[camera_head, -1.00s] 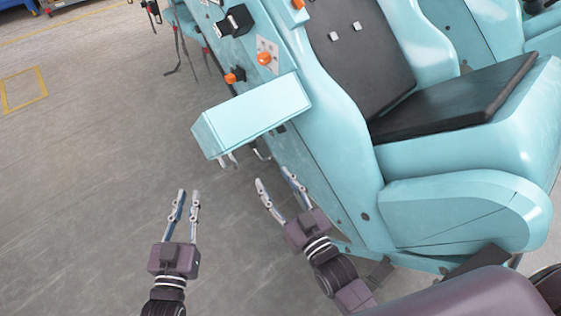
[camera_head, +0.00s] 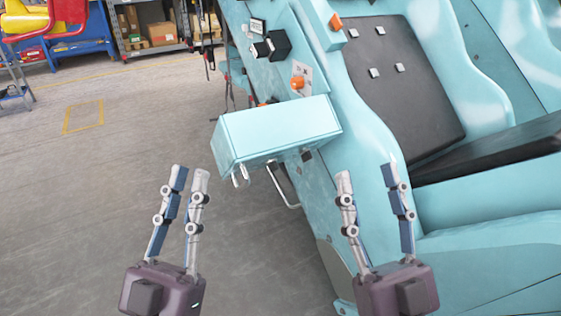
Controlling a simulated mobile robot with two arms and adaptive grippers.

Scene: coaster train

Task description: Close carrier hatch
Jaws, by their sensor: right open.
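The light blue carrier (camera_head: 365,165) fills the right side of the head view. A box-shaped light blue hatch (camera_head: 275,132) juts out from its side, standing open. Small metal latch pieces (camera_head: 240,176) hang under the hatch's near left corner, and a bent metal bar (camera_head: 283,190) sits below it on the carrier's side. My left gripper (camera_head: 189,175) is open and empty over the floor, left of and below the hatch. My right gripper (camera_head: 367,175) is open and empty, right of and below the hatch, in front of the carrier's side. Neither appears to touch the hatch.
Orange knobs (camera_head: 298,83) and a black fitting (camera_head: 271,46) sit on the carrier above the hatch. A dark seat pad (camera_head: 403,90) lies inside. The grey floor (camera_head: 90,200) at left is clear. Shelves with boxes (camera_head: 162,34) and a blue rack stand at the back.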

